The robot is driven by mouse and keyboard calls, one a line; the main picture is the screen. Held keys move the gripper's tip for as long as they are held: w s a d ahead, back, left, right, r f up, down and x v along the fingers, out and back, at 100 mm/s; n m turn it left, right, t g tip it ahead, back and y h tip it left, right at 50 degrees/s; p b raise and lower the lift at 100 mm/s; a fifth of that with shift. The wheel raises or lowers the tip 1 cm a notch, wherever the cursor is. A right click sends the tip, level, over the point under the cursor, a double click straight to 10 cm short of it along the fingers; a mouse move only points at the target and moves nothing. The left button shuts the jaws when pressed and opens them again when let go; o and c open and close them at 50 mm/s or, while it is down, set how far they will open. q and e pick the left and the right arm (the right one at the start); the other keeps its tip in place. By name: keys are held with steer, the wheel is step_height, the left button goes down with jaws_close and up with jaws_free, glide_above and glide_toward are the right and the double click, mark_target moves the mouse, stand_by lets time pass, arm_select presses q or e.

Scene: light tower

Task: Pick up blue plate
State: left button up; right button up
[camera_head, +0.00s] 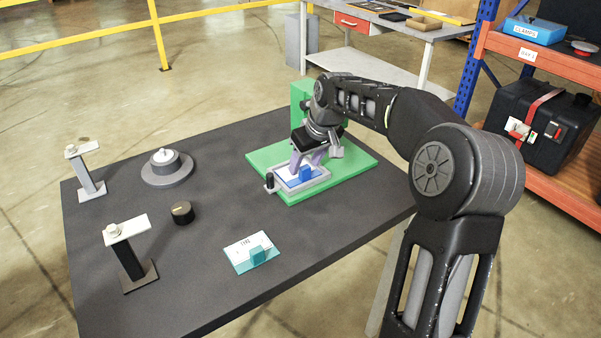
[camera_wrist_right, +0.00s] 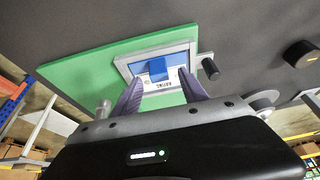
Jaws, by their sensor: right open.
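The blue plate (camera_head: 292,180) lies in a grey frame on a green base (camera_head: 345,170) at the table's far right. It has a white label and a raised blue block (camera_head: 306,173). In the right wrist view the blue plate (camera_wrist_right: 148,68) sits in the frame just ahead of my fingers. My right gripper (camera_head: 307,163) is above the plate, fingers pointing down. It is open, with one purple finger on each side of the blue block in the right wrist view (camera_wrist_right: 160,90); contact cannot be told. My left gripper is not in view.
A teal plate with a white label (camera_head: 250,252) lies on the dark table (camera_head: 200,290). Two posts with light tops (camera_head: 88,175) (camera_head: 127,250), a round grey base (camera_head: 167,168) and a black cylinder (camera_head: 182,212) stand to the left. A green upright (camera_head: 301,98) rises behind my gripper.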

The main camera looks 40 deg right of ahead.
steer(key=x, duration=0.3)
steer(key=shift+r, duration=0.1)
stand_by(0.4)
jaws_close()
stand_by(0.4)
